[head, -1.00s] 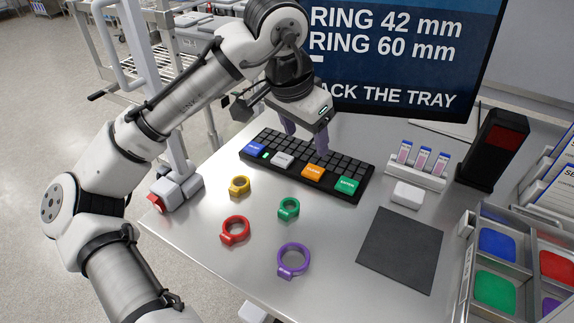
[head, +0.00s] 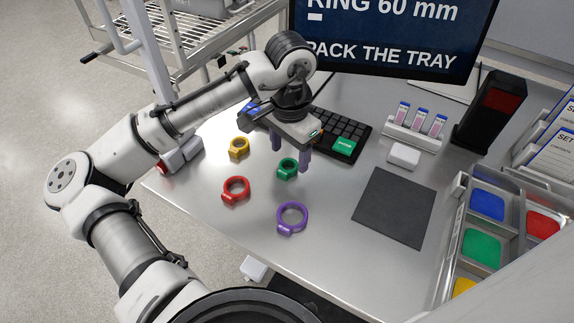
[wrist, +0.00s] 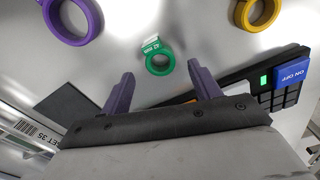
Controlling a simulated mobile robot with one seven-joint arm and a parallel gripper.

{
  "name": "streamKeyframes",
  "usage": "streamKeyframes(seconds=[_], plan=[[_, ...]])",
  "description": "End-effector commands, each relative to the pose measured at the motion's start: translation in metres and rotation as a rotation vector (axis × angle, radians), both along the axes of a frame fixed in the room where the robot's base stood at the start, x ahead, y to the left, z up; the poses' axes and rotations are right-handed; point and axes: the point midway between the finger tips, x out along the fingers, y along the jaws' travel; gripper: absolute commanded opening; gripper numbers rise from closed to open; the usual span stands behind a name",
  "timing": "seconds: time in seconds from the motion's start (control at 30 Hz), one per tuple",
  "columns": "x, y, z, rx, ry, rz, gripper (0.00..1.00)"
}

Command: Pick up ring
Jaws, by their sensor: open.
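Several rings lie flat on the metal table. In the head view these are a green ring (head: 287,169), a yellow ring (head: 239,147), a red ring (head: 236,190) and a purple ring (head: 292,217). My gripper (head: 291,162) is open and empty, its purple fingers pointing down beside the green ring and above the table. In the wrist view the green ring (wrist: 159,60) lies ahead of the gap between my fingertips (wrist: 166,80), with a small white label on its tab. The purple ring (wrist: 72,20) and yellow ring (wrist: 257,12) are cut by the top edge there.
A black keyboard (head: 350,130) lies behind my gripper, partly hidden by it. A dark mat (head: 395,208) lies to the right, with a white block (head: 404,155) and a vial rack (head: 412,136) behind it. A compartment tray (head: 512,250) stands at the right edge.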

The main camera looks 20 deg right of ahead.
Motion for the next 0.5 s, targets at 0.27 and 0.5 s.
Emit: streamKeyframes(seconds=[0.27,0.5], plan=[[0.001,0.0,-0.029,-0.001,0.0,0.0,0.62],[0.001,-0.001,-0.03,-0.001,0.0,0.0,0.58]])
